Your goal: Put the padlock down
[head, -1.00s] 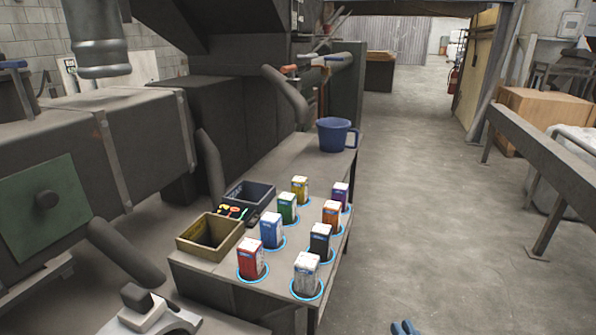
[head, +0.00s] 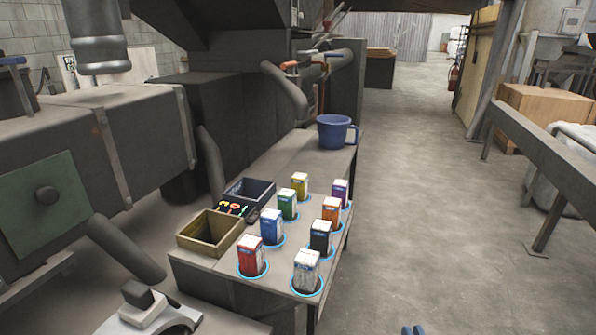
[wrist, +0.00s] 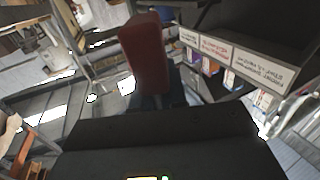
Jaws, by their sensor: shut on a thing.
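My gripper (wrist: 155,102) has blue fingers in the wrist view, shut on a long dark-red block, which I take for the padlock (wrist: 145,50). The block sticks out beyond the fingers; no shackle can be made out. In the head view only blue tips of my gripper (head: 413,330) show at the bottom edge, right of the table and apart from it. The padlock is not visible there.
The grey table (head: 205,268) holds several coloured cartons with blue rings at their bases, a yellowish open box (head: 190,244), a dark bin (head: 262,188) with small tools in front, and a blue mug (head: 332,132). Floor (head: 420,230) right of the table is clear.

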